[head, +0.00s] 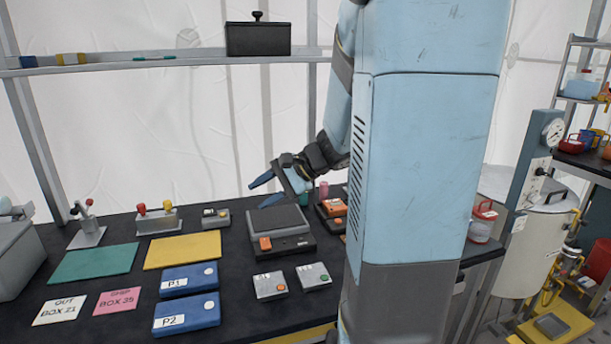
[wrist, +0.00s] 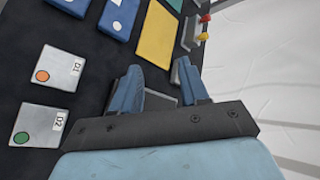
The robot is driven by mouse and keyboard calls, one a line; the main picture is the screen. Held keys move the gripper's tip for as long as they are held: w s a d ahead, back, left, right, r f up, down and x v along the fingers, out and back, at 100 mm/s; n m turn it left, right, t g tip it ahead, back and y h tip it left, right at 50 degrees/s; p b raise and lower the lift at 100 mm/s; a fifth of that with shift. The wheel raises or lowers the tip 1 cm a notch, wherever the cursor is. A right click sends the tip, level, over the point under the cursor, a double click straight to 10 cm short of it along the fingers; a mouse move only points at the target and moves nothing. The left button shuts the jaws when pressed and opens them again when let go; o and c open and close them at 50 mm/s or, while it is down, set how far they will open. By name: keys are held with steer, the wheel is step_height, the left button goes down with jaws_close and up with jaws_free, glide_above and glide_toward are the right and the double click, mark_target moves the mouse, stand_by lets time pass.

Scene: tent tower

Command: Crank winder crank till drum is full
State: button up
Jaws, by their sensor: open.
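My gripper (head: 264,191) is open and empty, with its two blue fingers apart above the bench, over the back of a dark grey device (head: 276,222). The fingers also show in the wrist view (wrist: 161,70). I cannot make out a winder, its crank or a drum for sure in either view. A small stand (head: 87,232) with an upright lever is at the back left of the bench. A grey block with red and yellow knobs (head: 158,220) stands to its right. My arm hides part of the bench's right side.
The black bench (head: 120,285) carries green (head: 95,264) and yellow (head: 183,250) mats, blue boxes P1 (head: 189,281) and P2 (head: 187,315), and two small button boxes (wrist: 55,68). A shelf (head: 150,63) runs behind. A gauge panel (head: 536,160) and white barrel (head: 530,245) stand right.

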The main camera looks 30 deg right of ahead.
steer(key=w+d+f+m+t, duration=0.2)
steer(key=w+d+m+t, duration=0.35)
steer(key=d, duration=0.45)
steer(key=d+f+m+t+h, duration=0.2)
steer(key=d+f+m+h, duration=0.1)
steer(key=d, duration=0.7)
steer(key=s+d+f+m+t+h, duration=0.1)
steer(key=d+f+m+h, duration=0.2)
steer(key=d, duration=0.7)
steer(key=d+f+m+t+h, duration=0.2)
steer(key=d+f+m+h, duration=0.2)
steer(key=d+m+h, duration=0.3)
steer(key=shift+s+d+m+t, duration=0.2)
steer(key=shift+d+m, duration=0.55)
steer(key=shift+s+d+m+t, duration=0.15)
steer(key=shift+s+d+m, duration=0.05)
steer(key=shift+d+m, duration=0.5)
steer(key=shift+w+d, duration=0.15)
steer(key=shift+d, duration=0.05)
steer(key=x, duration=1.3)
steer(key=shift+w, duration=0.15)
steer(key=shift+c, duration=0.3)
steer(key=shift+a, duration=0.15)
jaws_close()
